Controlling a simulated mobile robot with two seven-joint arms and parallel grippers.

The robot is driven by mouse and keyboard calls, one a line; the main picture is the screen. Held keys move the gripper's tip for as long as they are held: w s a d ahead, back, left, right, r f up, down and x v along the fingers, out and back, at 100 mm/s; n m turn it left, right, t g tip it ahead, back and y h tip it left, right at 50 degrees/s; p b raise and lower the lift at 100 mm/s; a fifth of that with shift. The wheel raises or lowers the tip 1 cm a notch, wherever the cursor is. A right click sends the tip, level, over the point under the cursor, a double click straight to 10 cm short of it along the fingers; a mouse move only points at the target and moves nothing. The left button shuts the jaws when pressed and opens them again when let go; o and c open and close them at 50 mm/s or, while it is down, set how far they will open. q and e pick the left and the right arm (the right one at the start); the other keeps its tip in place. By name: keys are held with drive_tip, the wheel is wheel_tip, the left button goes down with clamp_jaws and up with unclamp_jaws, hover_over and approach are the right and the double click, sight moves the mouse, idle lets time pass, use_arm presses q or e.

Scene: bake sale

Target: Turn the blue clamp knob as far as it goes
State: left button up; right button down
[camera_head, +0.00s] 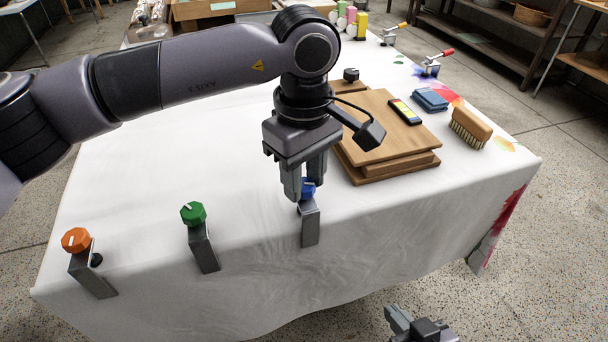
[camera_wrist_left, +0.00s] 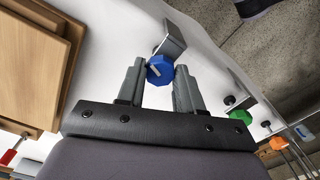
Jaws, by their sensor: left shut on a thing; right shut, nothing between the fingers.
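The blue clamp knob (camera_head: 308,189) sits on a grey clamp (camera_head: 310,225) at the table's front edge. My left gripper (camera_head: 303,193) points down over it and hides part of the knob. In the left wrist view, the blue knob (camera_wrist_left: 160,70) lies between the fingertips of the left gripper (camera_wrist_left: 162,75), which is shut on it. A white mark shows on the knob's face there. My right gripper (camera_head: 398,318) is at the bottom edge of the head view, shut and empty, away from the table.
A green knob (camera_head: 193,213) and an orange knob (camera_head: 76,240) sit on similar clamps along the front edge to the left. Wooden boards (camera_head: 385,130) lie right behind the blue knob. A brush (camera_head: 471,128) and a blue cloth (camera_head: 430,99) are farther right. The table's left middle is clear.

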use_arm(q)
drive_tip(key=m, duration=0.3)
drive_tip(key=shift+m, duration=0.4)
drive_tip(key=m, duration=0.3)
drive_tip(key=shift+r+m, duration=0.1)
drive_tip(key=shift+m, duration=0.2)
drive_tip(key=m, duration=0.6)
drive_tip(key=shift+w, duration=0.1)
drive_tip(key=shift+m, duration=0.3)
drive_tip(key=o, duration=1)
drive_tip(key=shift+o, duration=0.2)
